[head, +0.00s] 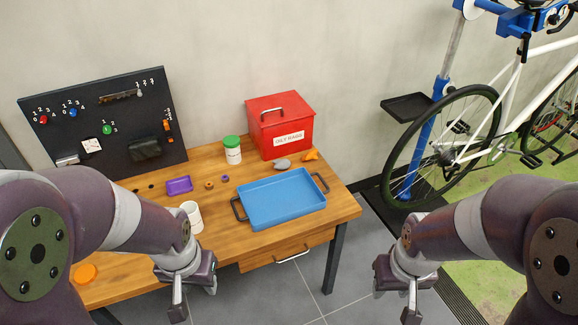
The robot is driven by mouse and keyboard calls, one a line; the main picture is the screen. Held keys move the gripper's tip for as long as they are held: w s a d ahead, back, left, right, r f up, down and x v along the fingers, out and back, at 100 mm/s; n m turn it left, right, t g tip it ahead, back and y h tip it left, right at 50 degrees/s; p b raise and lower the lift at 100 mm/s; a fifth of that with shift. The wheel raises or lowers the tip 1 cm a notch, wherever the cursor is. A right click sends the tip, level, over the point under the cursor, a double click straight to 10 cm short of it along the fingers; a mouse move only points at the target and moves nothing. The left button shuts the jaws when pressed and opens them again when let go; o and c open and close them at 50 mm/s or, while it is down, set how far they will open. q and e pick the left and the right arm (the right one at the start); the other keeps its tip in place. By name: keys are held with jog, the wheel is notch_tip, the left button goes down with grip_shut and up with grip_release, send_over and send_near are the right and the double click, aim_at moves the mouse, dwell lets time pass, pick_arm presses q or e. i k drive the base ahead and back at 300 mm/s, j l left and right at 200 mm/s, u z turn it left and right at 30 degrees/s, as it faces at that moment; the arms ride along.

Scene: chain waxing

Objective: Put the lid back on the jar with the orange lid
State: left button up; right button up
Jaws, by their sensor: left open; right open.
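A round orange lid (85,273) lies on the wooden table at the near left, partly beside my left arm. A white jar (193,217) without a lid stands upright near the table's front edge, left of the blue tray. Another white jar with a green lid (232,149) stands at the back. My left gripper (195,293) is open and empty in front of the table edge, below the white jar in the picture. My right gripper (395,297) is open and empty over the floor, right of the table.
A blue tray (282,199) with dark handles sits mid-table. A red box (281,125), a grey lump (282,163) and an orange object (311,155) are behind it. A pegboard (105,122) stands behind; a bike is right.

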aim_at(190, 208)
jog(key=l+u, duration=0.1)
jog(key=u, duration=1.75)
jog(key=z, duration=0.9)
jog(key=i+j+z, duration=0.25)
jog(key=i+j, duration=0.15)
jog(key=j, duration=0.2)
jog(key=i+j+z, duration=0.1)
jog(key=j, duration=0.2)
jog(key=i+j+z, duration=0.1)
jog(key=i+j, duration=0.15)
jog(key=i+j+z, duration=0.1)
jog(key=j, duration=0.35)
